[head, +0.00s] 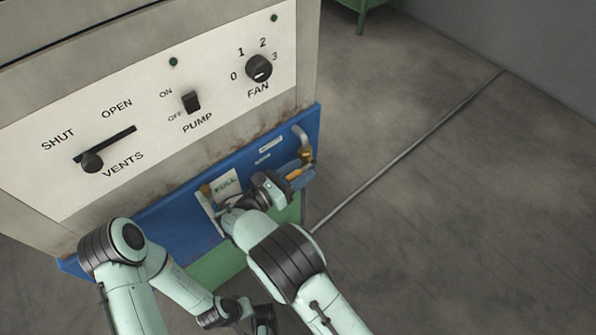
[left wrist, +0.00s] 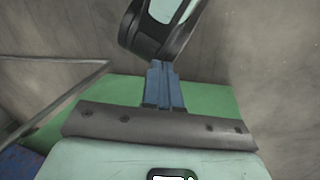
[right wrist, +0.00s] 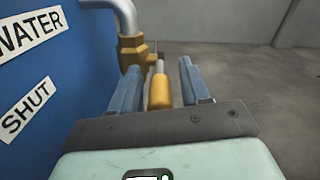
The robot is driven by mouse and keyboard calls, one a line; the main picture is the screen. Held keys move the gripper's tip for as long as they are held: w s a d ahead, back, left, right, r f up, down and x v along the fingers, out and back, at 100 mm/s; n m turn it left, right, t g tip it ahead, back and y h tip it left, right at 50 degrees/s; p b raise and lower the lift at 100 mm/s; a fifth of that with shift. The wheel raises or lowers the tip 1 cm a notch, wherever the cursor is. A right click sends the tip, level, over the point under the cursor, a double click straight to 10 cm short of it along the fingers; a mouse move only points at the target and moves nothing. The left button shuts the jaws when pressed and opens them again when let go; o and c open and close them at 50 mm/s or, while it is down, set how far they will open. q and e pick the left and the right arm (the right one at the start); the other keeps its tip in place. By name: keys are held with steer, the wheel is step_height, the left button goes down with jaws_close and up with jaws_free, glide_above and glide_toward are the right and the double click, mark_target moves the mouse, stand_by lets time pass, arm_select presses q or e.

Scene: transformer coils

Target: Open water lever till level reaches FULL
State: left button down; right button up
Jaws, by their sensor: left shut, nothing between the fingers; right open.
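The water lever has an orange-yellow handle (right wrist: 159,92) and a brass valve body (right wrist: 133,52) under a grey pipe, on the blue panel. The handle also shows in the head view (head: 294,174). My right gripper (right wrist: 160,77) is open, with its blue fingers on either side of the handle and a visible gap on each side. The level gauge with the FULL label (head: 226,186) is on the same panel, its lower part hidden by my right arm; I cannot read the level. My left gripper (left wrist: 163,68) is shut and empty, low in front of the panel.
The blue panel bears WATER (right wrist: 33,34) and SHUT (right wrist: 28,107) labels. Above it, the white control plate (head: 60,180) has a vents slider (head: 91,162), a pump switch (head: 191,102) and a fan knob (head: 259,68). The floor to the right is clear.

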mark_target(311, 165)
jaws_close()
steer(key=shift+f, duration=0.15)
steer(key=shift+f+t+h+b, duration=0.35)
steer(key=shift+f+t+h, duration=0.15)
steer(key=shift+h, duration=0.2)
steer(key=shift+f+t+h+b, duration=0.3)
steer(key=shift+t+h+b, duration=0.1)
steer(key=shift+h, duration=0.2)
steer(key=shift+w+d+f+t+h+b, duration=0.1)
steer(key=shift+f+t+h+b, duration=0.2)
steer(key=shift+t+h+b, duration=0.25)
steer(key=shift+w+d+f+t+h+b, duration=0.1)
steer(key=shift+f+t+h+b, duration=0.3)
steer(key=shift+h, duration=0.25)
arm_select(q)
steer(key=w+a+f+t+y, duration=0.1)
steer(key=w+a+f+t, duration=0.1)
steer(key=w, duration=0.4)
steer(key=shift+w+a+f+n+b, duration=0.15)
steer(key=shift+a+f+n+b, duration=0.3)
steer(key=shift+f, duration=0.8)
arm_select(e)
steer(key=shift+d+t+h, duration=0.1)
steer(key=shift+t+h, duration=0.15)
steer(key=shift+h, duration=0.15)
arm_select(q)
steer(key=shift+a, duration=0.1)
